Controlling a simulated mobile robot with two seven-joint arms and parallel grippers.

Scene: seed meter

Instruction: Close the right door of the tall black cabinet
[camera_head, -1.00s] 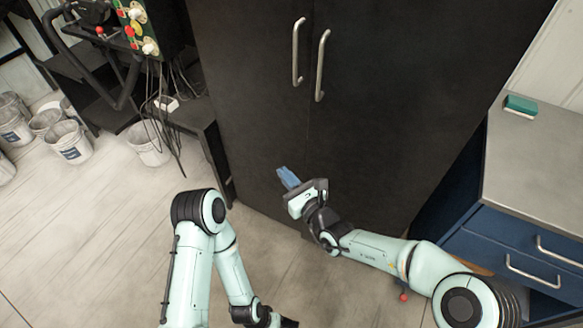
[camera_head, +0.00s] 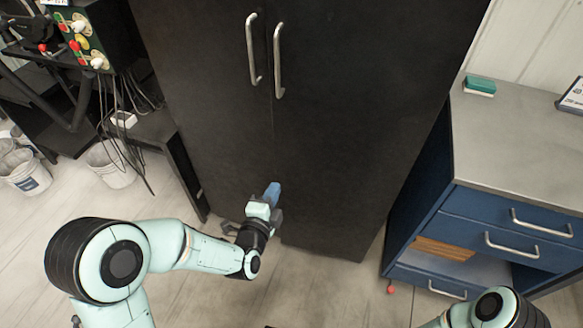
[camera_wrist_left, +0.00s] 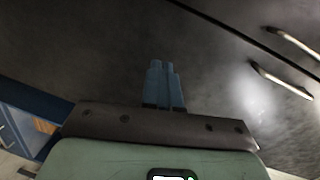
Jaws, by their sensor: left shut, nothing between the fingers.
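The tall black cabinet fills the middle of the head view, with its left door (camera_head: 215,110) and right door (camera_head: 355,120) side by side. Each door has a silver upright handle near the seam: the left handle (camera_head: 252,48) and the right handle (camera_head: 278,62). The seam is a thin dark line; I cannot tell whether the right door is fully flush. My left gripper (camera_head: 272,190) is shut and empty, low in front of the doors near the seam. In the left wrist view its blue fingers (camera_wrist_left: 163,85) point at the right door; contact is unclear. My right gripper is out of view.
A blue drawer unit (camera_head: 440,215) with a grey top stands right of the cabinet, a green block (camera_head: 480,85) on it. A dark stand (camera_head: 160,130) with hanging cables and white buckets (camera_head: 22,172) are at left. Floor is clear in front.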

